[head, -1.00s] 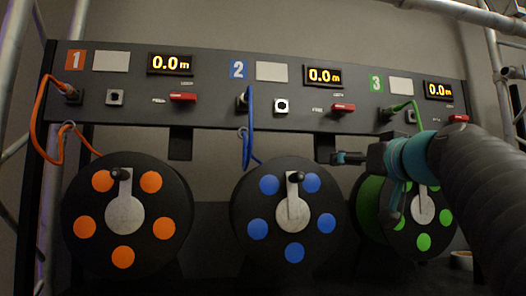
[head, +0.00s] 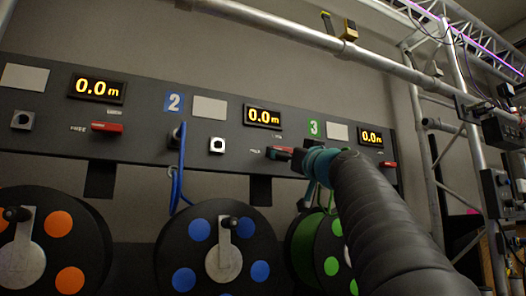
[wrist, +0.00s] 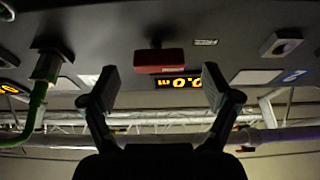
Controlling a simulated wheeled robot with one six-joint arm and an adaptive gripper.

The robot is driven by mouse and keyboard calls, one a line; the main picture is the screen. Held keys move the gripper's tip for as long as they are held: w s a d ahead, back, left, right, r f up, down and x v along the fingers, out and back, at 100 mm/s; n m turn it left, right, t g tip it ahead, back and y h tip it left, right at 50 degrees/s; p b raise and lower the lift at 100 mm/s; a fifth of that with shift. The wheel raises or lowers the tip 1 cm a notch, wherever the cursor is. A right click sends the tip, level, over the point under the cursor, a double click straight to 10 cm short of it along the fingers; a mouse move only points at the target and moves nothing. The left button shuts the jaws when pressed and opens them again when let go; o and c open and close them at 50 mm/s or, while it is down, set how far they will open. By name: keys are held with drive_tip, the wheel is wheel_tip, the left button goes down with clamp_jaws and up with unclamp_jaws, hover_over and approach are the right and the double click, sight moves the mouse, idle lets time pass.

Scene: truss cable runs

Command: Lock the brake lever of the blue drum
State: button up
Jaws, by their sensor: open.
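The blue drum (head: 182,253), black with blue discs and a crank, hangs below the panel's blue 2 label (head: 174,102). Its red brake lever (head: 283,150) is on the panel below the second 0.0 m display, partly hidden by my gripper (head: 294,156). The wrist view looks inverted. There the red lever (wrist: 159,61) lies crosswise between and beyond my two open fingertips (wrist: 160,82). The fingers appear apart from it, and nothing is held.
A green plug and cable (wrist: 43,72) are close to one finger's side in the wrist view. A blue cable (head: 179,170) hangs left of my gripper. The orange drum (head: 65,245) and green drum (head: 328,262) flank the blue one. Truss pipes (head: 475,150) stand at right.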

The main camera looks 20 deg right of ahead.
drive_tip(key=shift+p+x, duration=0.8)
drive_tip(key=shift+x, duration=1.25)
